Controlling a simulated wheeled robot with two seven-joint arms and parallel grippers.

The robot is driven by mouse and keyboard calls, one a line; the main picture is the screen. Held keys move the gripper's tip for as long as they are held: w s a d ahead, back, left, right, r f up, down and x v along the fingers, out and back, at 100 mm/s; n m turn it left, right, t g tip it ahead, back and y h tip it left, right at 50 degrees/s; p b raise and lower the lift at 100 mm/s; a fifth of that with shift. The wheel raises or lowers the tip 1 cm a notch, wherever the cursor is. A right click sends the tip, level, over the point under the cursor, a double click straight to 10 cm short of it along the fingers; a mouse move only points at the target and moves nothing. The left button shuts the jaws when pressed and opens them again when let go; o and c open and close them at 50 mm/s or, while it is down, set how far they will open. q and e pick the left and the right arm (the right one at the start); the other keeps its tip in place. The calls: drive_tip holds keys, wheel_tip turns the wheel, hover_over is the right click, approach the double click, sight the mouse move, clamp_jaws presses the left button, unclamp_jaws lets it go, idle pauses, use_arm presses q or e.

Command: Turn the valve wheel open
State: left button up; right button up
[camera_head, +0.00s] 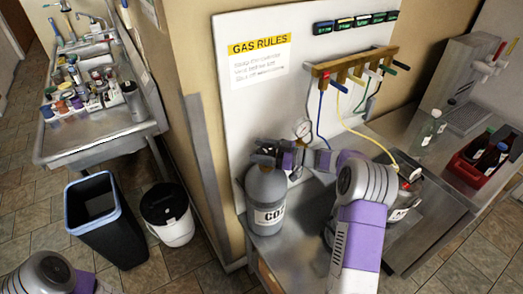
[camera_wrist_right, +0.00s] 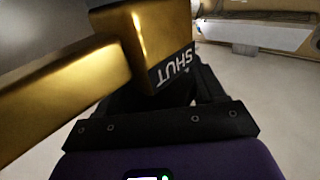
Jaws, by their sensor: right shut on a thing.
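The grey CO2 cylinder (camera_head: 267,192) stands upright on the metal bench against the white board. My right gripper (camera_head: 268,149) is at its top and covers the valve wheel there in the head view. In the right wrist view, a brass valve part (camera_wrist_right: 150,40) with a dark "SHUT" label fills the upper left. The dark fingers of my right gripper (camera_wrist_right: 175,95) are shut just below it, on what I take to be the valve wheel, mostly hidden. A round gauge (camera_head: 303,129) sits just right of the gripper. My left gripper is out of view.
A rack with coloured hoses (camera_head: 350,65) hangs on the board. A yellow hose runs down to a container right of my right arm. A red crate of bottles (camera_head: 483,157) stands at the right. A dark bin (camera_head: 105,222) and a white bucket (camera_head: 167,215) stand on the floor.

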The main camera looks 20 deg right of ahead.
drive_tip(key=shift+r, duration=0.2)
drive_tip(key=o, duration=1)
drive_tip(key=shift+f, duration=0.1)
drive_tip(key=v, duration=0.7)
drive_tip(key=shift+s+d, duration=0.15)
drive_tip(key=shift+d, duration=0.05)
